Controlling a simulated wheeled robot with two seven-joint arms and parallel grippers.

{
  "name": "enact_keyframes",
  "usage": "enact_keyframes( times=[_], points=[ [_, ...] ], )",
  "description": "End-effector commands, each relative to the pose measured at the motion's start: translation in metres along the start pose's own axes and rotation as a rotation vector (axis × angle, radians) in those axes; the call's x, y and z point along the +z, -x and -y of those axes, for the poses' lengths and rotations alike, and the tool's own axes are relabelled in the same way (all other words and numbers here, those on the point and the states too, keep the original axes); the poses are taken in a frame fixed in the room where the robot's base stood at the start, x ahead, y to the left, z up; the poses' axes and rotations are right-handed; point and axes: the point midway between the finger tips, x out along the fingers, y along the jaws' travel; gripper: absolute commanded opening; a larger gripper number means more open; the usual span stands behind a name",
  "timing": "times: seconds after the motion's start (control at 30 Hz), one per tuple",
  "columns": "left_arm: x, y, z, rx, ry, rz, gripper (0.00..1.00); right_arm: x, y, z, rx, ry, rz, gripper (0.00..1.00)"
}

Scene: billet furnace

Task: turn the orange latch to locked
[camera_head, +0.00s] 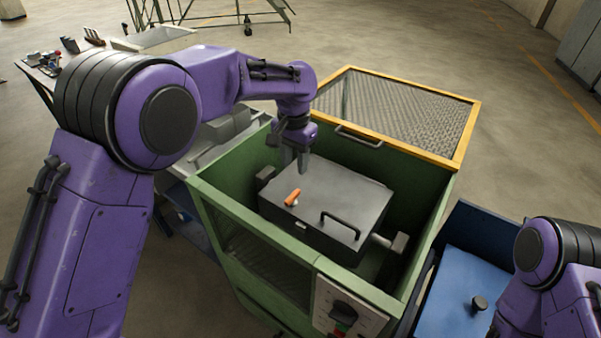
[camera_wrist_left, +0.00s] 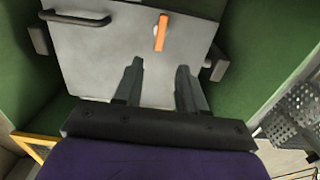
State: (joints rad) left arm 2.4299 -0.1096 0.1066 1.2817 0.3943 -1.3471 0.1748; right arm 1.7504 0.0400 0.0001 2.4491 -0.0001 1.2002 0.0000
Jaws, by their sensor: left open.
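The orange latch (camera_head: 292,197) lies on the top of a grey furnace box (camera_head: 330,195), near its left front edge. In the left wrist view the orange latch (camera_wrist_left: 161,32) stands nearly upright in the picture, just beyond the fingertips. My left gripper (camera_head: 303,163) is open and empty above the box, behind the latch and apart from it. In the left wrist view its two fingers (camera_wrist_left: 160,68) are spread, with the latch ahead of the gap. Only part of my right arm shows at the right edge; its gripper is out of view.
The box sits inside a green open-topped housing (camera_head: 228,209). A black handle (camera_head: 341,226) stands on the box. A yellow-framed mesh lid (camera_head: 400,112) is open at the back. A control panel with a knob (camera_head: 343,311) is in front. A blue bin (camera_head: 462,285) stands right.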

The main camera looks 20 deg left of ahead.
Motion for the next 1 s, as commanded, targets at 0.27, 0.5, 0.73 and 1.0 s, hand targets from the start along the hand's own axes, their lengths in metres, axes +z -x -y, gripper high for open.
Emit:
enact_keyframes(
  times=[0.27,0.5,0.73,1.0],
  points=[
    [0.007,-0.039,0.002,-0.001,0.006,0.002,0.4,0.0,0.002,-0.001,0.001,0.001,0.002,0.43],
    [0.003,-0.09,0.003,-0.001,0.006,0.003,0.4,-0.001,0.005,-0.001,0.001,0.001,0.001,0.43],
    [0.002,-0.105,0.002,-0.002,0.003,0.0,0.4,-0.002,0.005,-0.001,0.001,0.0,0.001,0.43],
    [0.001,-0.105,0.002,-0.002,0.002,0.0,0.11,-0.002,0.005,-0.001,0.001,0.0,0.001,0.43]
  ],
)
